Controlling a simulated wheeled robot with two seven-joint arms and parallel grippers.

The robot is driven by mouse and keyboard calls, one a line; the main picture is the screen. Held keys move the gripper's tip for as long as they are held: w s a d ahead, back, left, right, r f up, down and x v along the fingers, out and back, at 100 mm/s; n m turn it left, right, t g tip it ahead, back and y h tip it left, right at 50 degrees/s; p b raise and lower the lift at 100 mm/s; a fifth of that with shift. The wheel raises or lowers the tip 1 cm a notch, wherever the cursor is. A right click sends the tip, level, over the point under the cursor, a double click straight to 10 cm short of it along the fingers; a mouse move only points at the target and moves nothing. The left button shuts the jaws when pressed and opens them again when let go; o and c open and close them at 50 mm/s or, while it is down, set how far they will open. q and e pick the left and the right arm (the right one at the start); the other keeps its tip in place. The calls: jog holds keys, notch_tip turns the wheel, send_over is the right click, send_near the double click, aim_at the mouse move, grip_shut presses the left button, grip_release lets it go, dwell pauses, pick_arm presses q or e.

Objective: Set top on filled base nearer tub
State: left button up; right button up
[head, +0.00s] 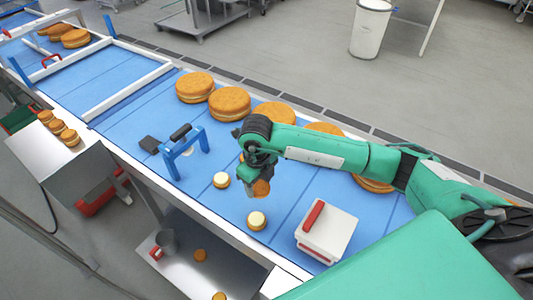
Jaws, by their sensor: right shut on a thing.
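My right gripper (257,184) is shut on a small orange-brown round top (261,189), held tilted above the blue belt. Two small filled bases with pale cream tops stand on the belt. One filled base (221,181) is just left of the gripper. The other filled base (256,220) is below the gripper in the picture and nearer the white tub with a red handle (338,232). Both bases look uncovered. My left gripper is not in view.
Several large filled rounds (229,103) line the belt's far side, partly hidden by my right arm. Several small rounds (58,127) sit on a side ledge. The belt between the stand and bases is clear.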

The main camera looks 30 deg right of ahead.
jog(key=s+a+f+p, duration=0.1)
jog(key=s+a+f, duration=0.1)
jog(key=s+a, duration=0.1)
jog(key=b, duration=0.2)
send_over(256, 218)
jog(key=shift+f, duration=2.7)
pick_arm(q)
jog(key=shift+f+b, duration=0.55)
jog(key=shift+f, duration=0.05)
pick_arm(e)
jog(key=shift+f, duration=0.55)
pick_arm(q)
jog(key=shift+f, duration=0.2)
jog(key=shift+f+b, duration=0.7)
jog(key=shift+b, duration=0.15)
pick_arm(e)
jog(key=shift+f, duration=0.75)
jog(key=o, duration=1.2)
